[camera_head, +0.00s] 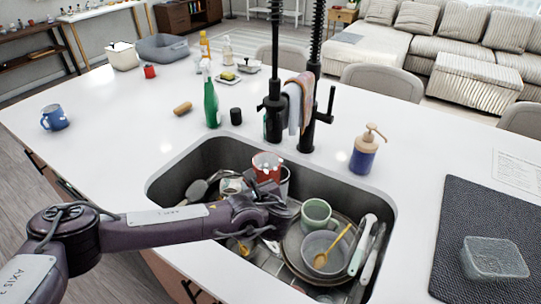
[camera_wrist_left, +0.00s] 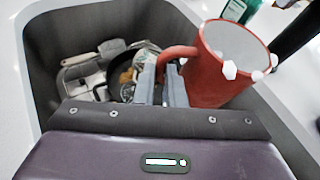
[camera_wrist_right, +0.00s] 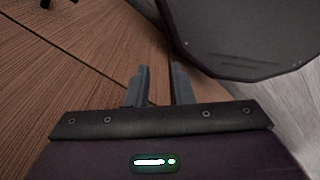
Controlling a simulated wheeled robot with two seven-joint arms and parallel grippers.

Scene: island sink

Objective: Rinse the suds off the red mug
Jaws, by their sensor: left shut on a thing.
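The red mug (camera_head: 266,163) is in the sink area, held upright or nearly so near the back wall of the basin. In the left wrist view the red mug (camera_wrist_left: 212,78) has white suds lumps on its rim and side. My left gripper (camera_head: 270,190) is shut on its handle, between the fingers (camera_wrist_left: 160,82). The black faucet (camera_head: 273,105) stands behind the sink (camera_head: 165,183); its top is out of view. Whether water runs cannot be told. My right gripper (camera_wrist_right: 160,85) shows only in its own wrist view, open and empty, near brown wood panels.
The sink holds a green mug (camera_head: 316,214), bowls, plates and utensils below the red mug. A soap dispenser (camera_head: 365,150), a green bottle (camera_head: 211,103) and a dark cup (camera_head: 236,116) stand behind it. A blue mug (camera_head: 55,118) is at left, a dark mat (camera_head: 470,215) at right.

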